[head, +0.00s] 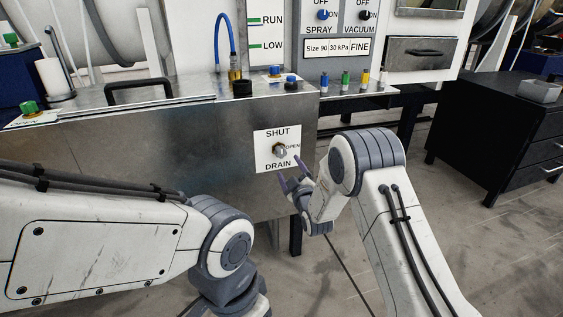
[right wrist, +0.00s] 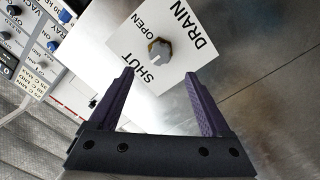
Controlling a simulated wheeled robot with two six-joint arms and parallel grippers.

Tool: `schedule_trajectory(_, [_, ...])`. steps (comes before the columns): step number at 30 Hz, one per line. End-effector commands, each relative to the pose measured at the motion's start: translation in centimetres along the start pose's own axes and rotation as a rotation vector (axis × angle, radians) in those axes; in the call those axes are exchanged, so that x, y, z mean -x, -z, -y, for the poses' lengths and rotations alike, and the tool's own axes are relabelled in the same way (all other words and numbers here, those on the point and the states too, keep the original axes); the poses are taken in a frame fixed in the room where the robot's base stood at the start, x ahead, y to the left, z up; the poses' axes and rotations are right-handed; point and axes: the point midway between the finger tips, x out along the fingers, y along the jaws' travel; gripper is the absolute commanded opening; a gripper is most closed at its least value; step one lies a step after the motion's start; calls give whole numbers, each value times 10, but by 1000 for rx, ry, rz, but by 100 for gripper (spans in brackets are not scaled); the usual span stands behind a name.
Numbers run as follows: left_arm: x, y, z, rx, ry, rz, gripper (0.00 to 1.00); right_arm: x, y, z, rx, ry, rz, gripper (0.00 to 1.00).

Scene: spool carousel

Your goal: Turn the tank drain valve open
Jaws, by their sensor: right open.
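The drain valve (head: 280,151) is a small silver knob with a brass-coloured base, on a white label plate (head: 266,161) on the front wall of the metal tank (head: 190,150). The plate reads SHUT above, OPEN to the right and DRAIN below. In the right wrist view the valve (right wrist: 159,52) shows beyond the fingertips, between their lines. I cannot tell clearly which word the knob points to. My right gripper (head: 293,171) is open and empty, just in front of and below right of the valve, apart from it. Its purple fingers also show in the right wrist view (right wrist: 159,76). My left gripper is out of view.
A control panel (head: 309,20) with spray and vacuum knobs stands behind the tank. Several coloured bottles (head: 345,80) stand on a shelf to the right. A black drawer cabinet (head: 490,135) stands far right.

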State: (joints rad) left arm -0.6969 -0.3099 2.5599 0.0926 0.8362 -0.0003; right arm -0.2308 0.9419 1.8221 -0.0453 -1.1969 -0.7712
Motion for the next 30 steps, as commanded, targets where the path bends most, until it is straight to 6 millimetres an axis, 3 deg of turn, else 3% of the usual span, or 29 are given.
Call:
schedule_trajectory(9, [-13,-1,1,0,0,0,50,-54,0,1,-2,0,-1,82])
schedule_trajectory(15, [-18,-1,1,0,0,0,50,-80,0,1,-3,2,1,82])
schedule_trajectory(21, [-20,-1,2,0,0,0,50,-92,1,1,-3,3,1,82])
schedule_trajectory(30, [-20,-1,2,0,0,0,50,-94,1,0,-3,3,2,82])
